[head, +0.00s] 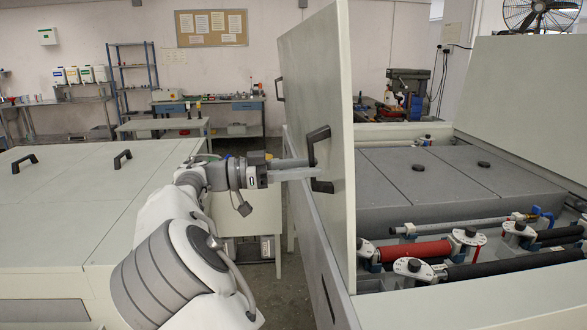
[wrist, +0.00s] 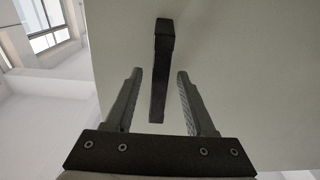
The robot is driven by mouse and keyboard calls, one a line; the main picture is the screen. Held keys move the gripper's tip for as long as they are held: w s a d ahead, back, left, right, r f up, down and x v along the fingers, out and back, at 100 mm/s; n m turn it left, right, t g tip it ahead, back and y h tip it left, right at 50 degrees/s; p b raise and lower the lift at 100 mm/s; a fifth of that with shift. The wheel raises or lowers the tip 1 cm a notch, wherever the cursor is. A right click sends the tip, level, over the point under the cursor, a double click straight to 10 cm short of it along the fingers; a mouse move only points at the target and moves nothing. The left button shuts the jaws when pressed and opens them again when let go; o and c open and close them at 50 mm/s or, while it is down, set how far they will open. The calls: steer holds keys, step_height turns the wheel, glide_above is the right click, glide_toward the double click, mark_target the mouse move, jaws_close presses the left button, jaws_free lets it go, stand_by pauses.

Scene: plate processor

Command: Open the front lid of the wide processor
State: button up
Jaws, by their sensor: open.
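The front lid (head: 312,75) of the wide processor (head: 390,310) is a pale grey-green panel standing raised, close to upright. It also fills much of the wrist view (wrist: 245,70). A black bar handle (head: 318,135) sticks out from its left face. My gripper (head: 318,171) reaches the handle from the left, hiding part of its middle. In the wrist view my gripper (wrist: 160,73) is open, with one finger on each side of the handle (wrist: 160,75). Gaps show between the handle and both fingers. A second handle (head: 280,89) is farther along the lid.
The processor's inside is exposed, with grey covers (head: 400,185) and red and black rollers (head: 416,251). Another raised lid (head: 530,105) stands at right. A low pale machine (head: 65,215) with black handles is at left. Floor (head: 262,284) shows between the machines.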

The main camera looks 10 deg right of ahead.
steer(key=a+p, duration=1.4)
steer(key=a, duration=0.3)
steer(key=shift+a+f, duration=0.15)
steer(key=shift+f, duration=0.3)
